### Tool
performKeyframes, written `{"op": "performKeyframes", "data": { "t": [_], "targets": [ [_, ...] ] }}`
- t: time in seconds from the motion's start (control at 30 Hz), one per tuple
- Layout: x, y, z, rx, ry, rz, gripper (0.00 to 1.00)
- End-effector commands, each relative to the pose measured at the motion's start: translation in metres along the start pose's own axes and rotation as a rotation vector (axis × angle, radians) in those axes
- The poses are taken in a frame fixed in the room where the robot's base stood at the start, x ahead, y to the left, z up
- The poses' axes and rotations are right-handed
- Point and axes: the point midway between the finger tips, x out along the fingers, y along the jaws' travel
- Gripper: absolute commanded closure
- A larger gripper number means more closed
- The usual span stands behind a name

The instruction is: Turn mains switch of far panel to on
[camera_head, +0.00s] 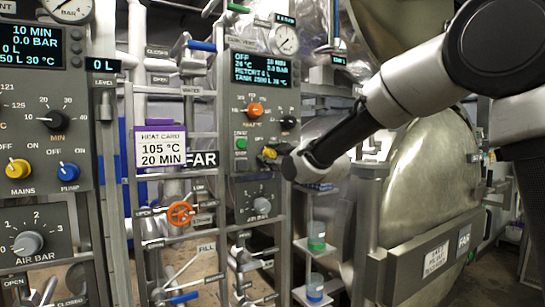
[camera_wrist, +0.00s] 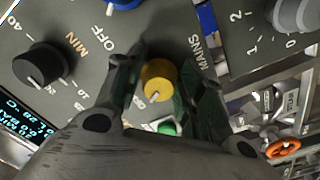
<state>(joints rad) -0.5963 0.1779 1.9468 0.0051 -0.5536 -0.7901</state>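The far panel (camera_head: 234,103) stands in the middle of the head view, with a lit display (camera_head: 262,69) whose first line reads OFF. My wrist hides part of the panel's right side.
The far panel also carries an orange knob (camera_head: 254,109), a black knob (camera_head: 287,122) and a green button (camera_head: 241,143). A similar near panel (camera_head: 75,102) is at left. Pipes with an orange valve wheel (camera_head: 180,213) lie between. A big steel vessel (camera_head: 430,175) stands right.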

Motion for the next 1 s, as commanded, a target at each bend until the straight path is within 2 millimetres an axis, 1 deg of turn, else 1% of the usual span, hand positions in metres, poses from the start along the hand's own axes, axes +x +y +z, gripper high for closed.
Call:
{"op": "performKeyframes", "data": {
  "t": [0.03, 0.13, 0.37, 0.57, 0.77, 1.0],
  "targets": [
    [-0.0001, 0.0000, 0.0000, 0.000, 0.000, 0.000, 0.77],
    [-0.0001, 0.0000, 0.0000, 0.000, 0.000, 0.000, 0.95],
    [-0.0002, -0.0002, 0.0000, 0.009, 0.000, 0.000, 0.95],
    [-0.0002, -0.0005, 0.0000, 0.067, 0.000, -0.001, 0.95],
    [-0.0001, -0.0010, -0.0001, 0.199, 0.000, -0.001, 0.95],
    [-0.0001, -0.0016, -0.0002, 0.421, 0.000, -0.001, 0.95]
  ]
}}
